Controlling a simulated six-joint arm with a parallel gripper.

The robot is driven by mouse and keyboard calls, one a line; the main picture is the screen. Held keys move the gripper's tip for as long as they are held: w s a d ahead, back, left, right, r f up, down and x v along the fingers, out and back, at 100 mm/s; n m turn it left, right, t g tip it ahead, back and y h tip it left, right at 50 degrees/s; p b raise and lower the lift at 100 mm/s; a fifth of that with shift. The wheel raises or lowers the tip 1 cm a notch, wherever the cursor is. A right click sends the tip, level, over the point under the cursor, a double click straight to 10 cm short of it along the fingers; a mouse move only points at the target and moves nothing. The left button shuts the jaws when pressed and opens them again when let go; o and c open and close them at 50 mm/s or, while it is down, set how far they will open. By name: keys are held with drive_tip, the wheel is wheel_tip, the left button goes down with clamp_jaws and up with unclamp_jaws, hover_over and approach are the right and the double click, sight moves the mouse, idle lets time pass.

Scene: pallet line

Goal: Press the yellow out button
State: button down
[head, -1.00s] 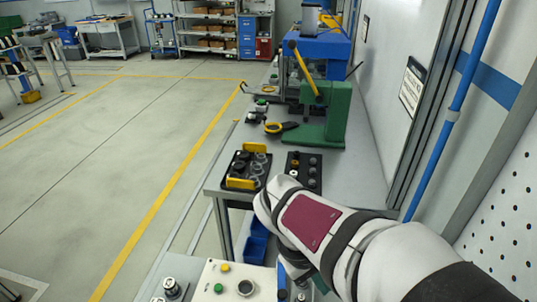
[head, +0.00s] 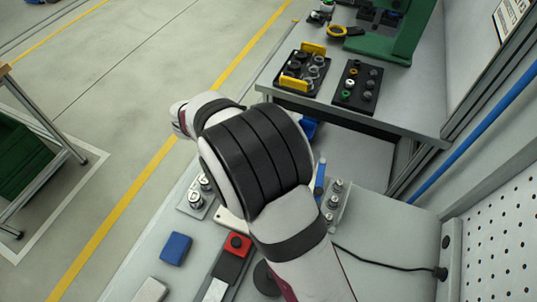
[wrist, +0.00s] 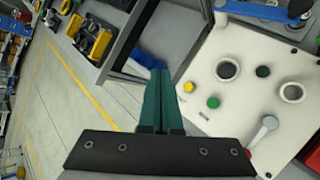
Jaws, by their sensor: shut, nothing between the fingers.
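In the wrist view the yellow button (wrist: 188,86) is a small round cap on a cream control panel (wrist: 235,122), near the panel's left edge. A green button (wrist: 212,102) sits beside it, below and to the right. My gripper (wrist: 159,73) has two dark green fingers closed together, with nothing between them. In that picture the fingertips lie just left of the yellow button; I cannot tell how far above the panel they are. In the head view my arm hides the yellow button, most of the panel and the gripper.
The panel also carries two round sockets (wrist: 227,70), a black knob (wrist: 263,71) and a lever (wrist: 264,130). In the head view a red button box (head: 237,244) and a blue block (head: 176,248) lie in front. A black tray (head: 303,70) stands on the bench behind.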

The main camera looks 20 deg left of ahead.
drive_tip(key=shift+f, duration=4.4)
drive_tip(key=shift+f, duration=0.4)
drive_tip(key=shift+f, duration=0.5)
drive_tip(key=shift+d+r, duration=0.1)
drive_tip(key=shift+r, duration=0.8)
drive_tip(key=shift+r, duration=2.5)
